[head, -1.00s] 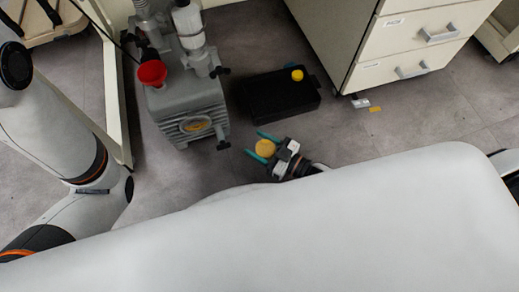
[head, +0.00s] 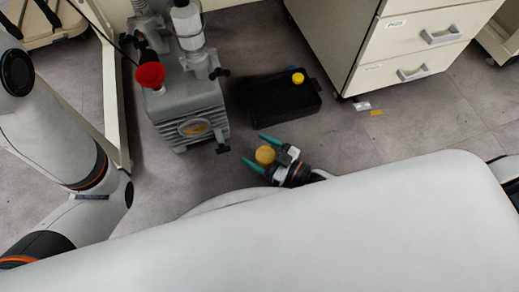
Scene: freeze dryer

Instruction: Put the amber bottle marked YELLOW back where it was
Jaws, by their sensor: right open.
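A round yellow-topped object (head: 265,155), which I take for the amber bottle's top, shows between the fingers of my right gripper (head: 254,148) low over the floor. Its marking cannot be read, and its lower part is hidden. The right gripper's two green fingers are spread apart, one on each side of it. I cannot tell whether the bottle stands on the floor or whether either finger touches it. My left arm is at the left edge, and its gripper is out of view.
A grey vacuum pump (head: 187,112) with a red funnel (head: 150,76) stands left of the right gripper. A black container (head: 279,99) with a yellow cap (head: 298,78) lies behind it. A drawer cabinet (head: 400,45) stands at the back right.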

